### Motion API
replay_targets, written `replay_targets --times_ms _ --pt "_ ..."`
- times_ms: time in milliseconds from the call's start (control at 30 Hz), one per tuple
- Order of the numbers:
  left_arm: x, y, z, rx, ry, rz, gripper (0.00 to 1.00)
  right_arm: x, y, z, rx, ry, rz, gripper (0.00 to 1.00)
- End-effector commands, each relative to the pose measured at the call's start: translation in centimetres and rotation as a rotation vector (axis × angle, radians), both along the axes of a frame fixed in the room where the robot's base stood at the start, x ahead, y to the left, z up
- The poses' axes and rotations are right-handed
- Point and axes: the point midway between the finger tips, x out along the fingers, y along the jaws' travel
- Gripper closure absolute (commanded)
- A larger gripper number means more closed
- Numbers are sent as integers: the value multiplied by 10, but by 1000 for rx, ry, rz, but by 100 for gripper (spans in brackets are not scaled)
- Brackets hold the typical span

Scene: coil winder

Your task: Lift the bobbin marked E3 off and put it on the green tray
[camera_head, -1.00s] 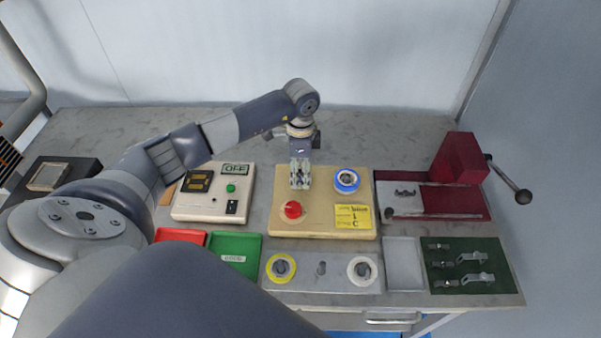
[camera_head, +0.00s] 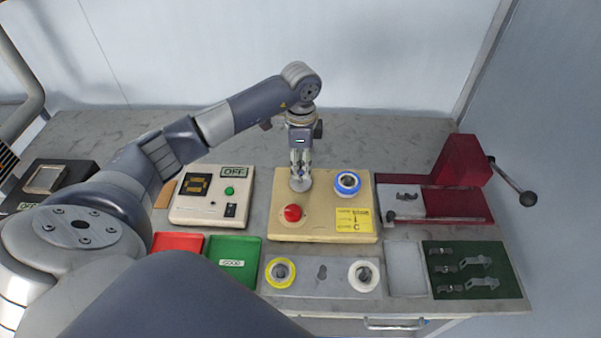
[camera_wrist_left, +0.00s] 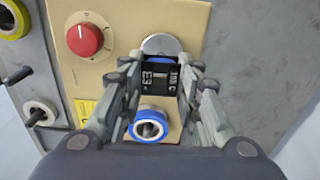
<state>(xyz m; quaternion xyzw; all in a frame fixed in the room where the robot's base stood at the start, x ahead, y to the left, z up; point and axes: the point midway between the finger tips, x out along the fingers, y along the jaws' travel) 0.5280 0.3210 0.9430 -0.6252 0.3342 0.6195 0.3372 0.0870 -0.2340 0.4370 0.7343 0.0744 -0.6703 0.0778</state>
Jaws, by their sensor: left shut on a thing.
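My left gripper (camera_head: 300,172) is over the tan winder board (camera_head: 330,221), just above a silver disc (camera_head: 300,185). In the left wrist view its fingers (camera_wrist_left: 157,88) are shut on a dark bobbin (camera_wrist_left: 160,78) whose label reads E3. The silver disc (camera_wrist_left: 161,44) shows behind the bobbin. I cannot tell how large the gap between them is. The green tray (camera_head: 245,243), labelled GOOD, lies empty on the bench to the front left of the board. My right gripper is not in view.
A red knob (camera_head: 292,213) and a blue-rimmed spool (camera_head: 347,183) stand on the board. A red tray (camera_head: 177,242) adjoins the green one. A white control box (camera_head: 205,211) stands behind the trays. A grey plate (camera_head: 322,288) holds yellow and white spools. A red press (camera_head: 459,161) is at right.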

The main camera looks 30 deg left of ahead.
Motion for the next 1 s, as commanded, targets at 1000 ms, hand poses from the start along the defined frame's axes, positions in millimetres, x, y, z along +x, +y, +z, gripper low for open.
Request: replay_targets --times_ms 1000 --pt "-118 -105 10 0 9 -4 96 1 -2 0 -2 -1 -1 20"
